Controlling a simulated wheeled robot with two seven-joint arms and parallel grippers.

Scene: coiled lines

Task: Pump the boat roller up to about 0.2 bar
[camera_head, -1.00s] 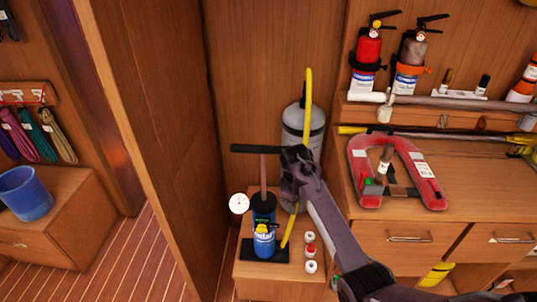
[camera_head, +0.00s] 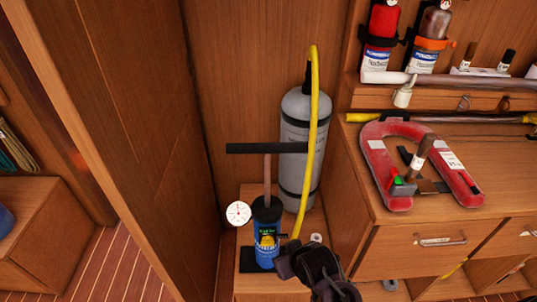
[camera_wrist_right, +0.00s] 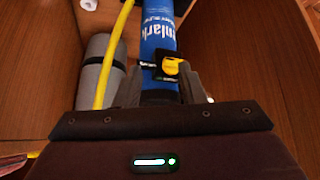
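The hand pump (camera_head: 266,232) is a blue cylinder with a black top and base. Its black T-handle (camera_head: 266,148) stands raised on a bare rod. A white round gauge (camera_head: 238,213) is beside the pump's top; its reading is too small to tell. A yellow hose (camera_head: 314,110) arches up beside a grey cylinder (camera_head: 300,165), probably the boat roller. My right gripper (camera_head: 284,262) is low at the pump's right side. In the right wrist view its spread fingers (camera_wrist_right: 162,88) flank the blue pump body (camera_wrist_right: 158,35), near a yellow-and-black part (camera_wrist_right: 172,66). Contact cannot be told. My left gripper is out of view.
The pump stands on a small wooden cabinet against a wooden wall. A red horseshoe buoy (camera_head: 380,170) lies on the counter to the right. Two fire extinguishers (camera_head: 380,22) hang above. A wooden partition (camera_head: 120,120) closes the left side.

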